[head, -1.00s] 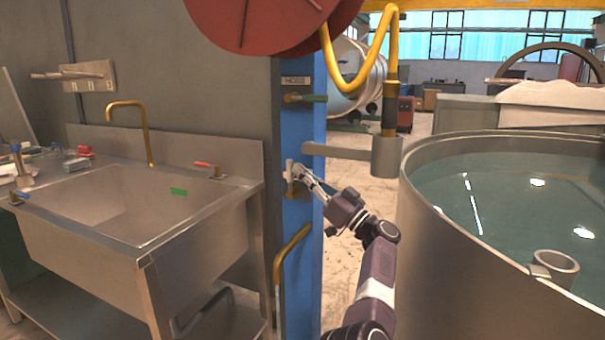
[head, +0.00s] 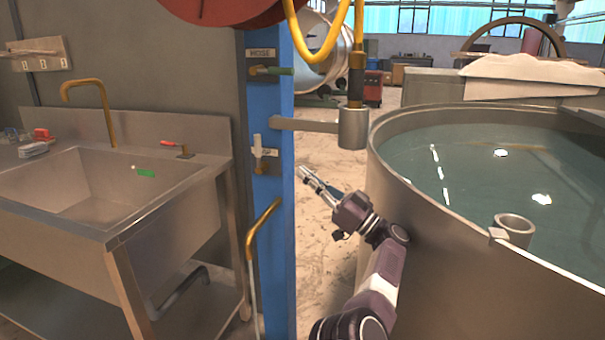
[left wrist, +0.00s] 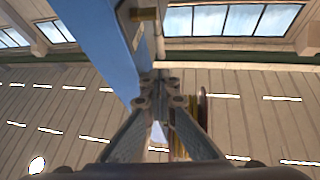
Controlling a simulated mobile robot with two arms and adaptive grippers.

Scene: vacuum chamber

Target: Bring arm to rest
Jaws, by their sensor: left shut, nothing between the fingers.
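My left arm (head: 380,270) rises from the bottom middle of the head view. Its gripper (head: 306,174) points up and left, just right of the blue post (head: 275,215). The gripper is shut and empty, apart from the post's pale-handled valve (head: 258,152). In the left wrist view the fingers of the gripper (left wrist: 160,95) come together at the middle, with the blue post (left wrist: 95,40) above and to the left. My right gripper is out of view.
A round steel tank (head: 425,215) full of water stands close to the arm's right. A steel sink (head: 105,215) is at left. A yellow hose nozzle (head: 356,80) sits in a bracket (head: 310,124) above the gripper. Floor shows between post and tank.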

